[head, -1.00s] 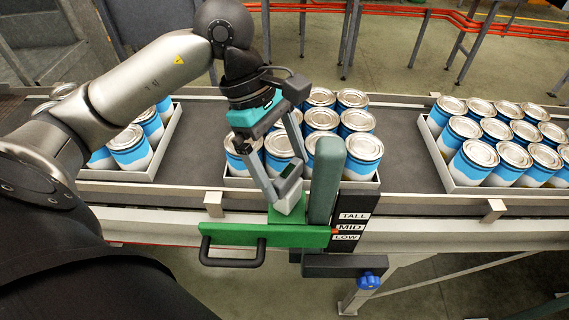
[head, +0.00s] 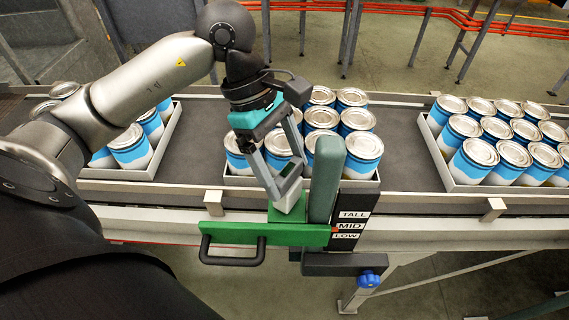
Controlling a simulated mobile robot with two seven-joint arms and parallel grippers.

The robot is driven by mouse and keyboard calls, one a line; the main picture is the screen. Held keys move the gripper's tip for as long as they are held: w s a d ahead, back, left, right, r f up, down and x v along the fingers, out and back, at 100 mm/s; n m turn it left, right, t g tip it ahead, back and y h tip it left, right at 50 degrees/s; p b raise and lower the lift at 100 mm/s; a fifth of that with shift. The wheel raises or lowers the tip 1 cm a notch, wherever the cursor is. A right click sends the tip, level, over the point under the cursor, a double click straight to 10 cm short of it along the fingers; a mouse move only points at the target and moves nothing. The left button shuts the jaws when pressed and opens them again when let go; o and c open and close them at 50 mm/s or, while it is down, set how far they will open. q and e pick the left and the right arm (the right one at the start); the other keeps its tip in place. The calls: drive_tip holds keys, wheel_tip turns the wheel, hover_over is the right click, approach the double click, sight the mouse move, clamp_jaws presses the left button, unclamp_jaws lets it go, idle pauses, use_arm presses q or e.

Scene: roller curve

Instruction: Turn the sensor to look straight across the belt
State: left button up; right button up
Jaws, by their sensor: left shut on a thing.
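The sensor (head: 291,196) is a small grey box with a dark top face. It sits on a green block on the green bracket (head: 270,236), at the near side of the belt (head: 405,170). My left gripper (head: 283,178) comes down from above and is shut on the sensor. Its fingers hide part of the box, and I cannot tell exactly which way the sensor's face points. My right gripper is not in view.
A grey-green post (head: 325,180) stands close to the right of the sensor, beside a TALL, MID, LOW scale (head: 352,226). A black handle (head: 232,252) and a blue knob (head: 369,280) are below. Trays of blue-and-white cans, such as the right tray (head: 455,178), stand on the belt.

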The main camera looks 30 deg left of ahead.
use_arm(q)
drive_tip(key=n+t+b, duration=0.1)
drive_tip(key=n+b, duration=0.2)
drive_tip(key=shift+f, duration=0.1)
drive_tip(key=shift+s+n+t+b, duration=0.15)
drive_tip(key=shift+n+t+b, duration=0.55)
drive_tip(key=shift+n+b, duration=0.8)
drive_tip(key=shift+r, duration=0.2)
drive_tip(key=o, duration=1.1)
drive_tip(key=shift+y, duration=0.3)
drive_tip(key=shift+p+v, duration=1.05)
drive_tip(key=shift+v, duration=6.6)
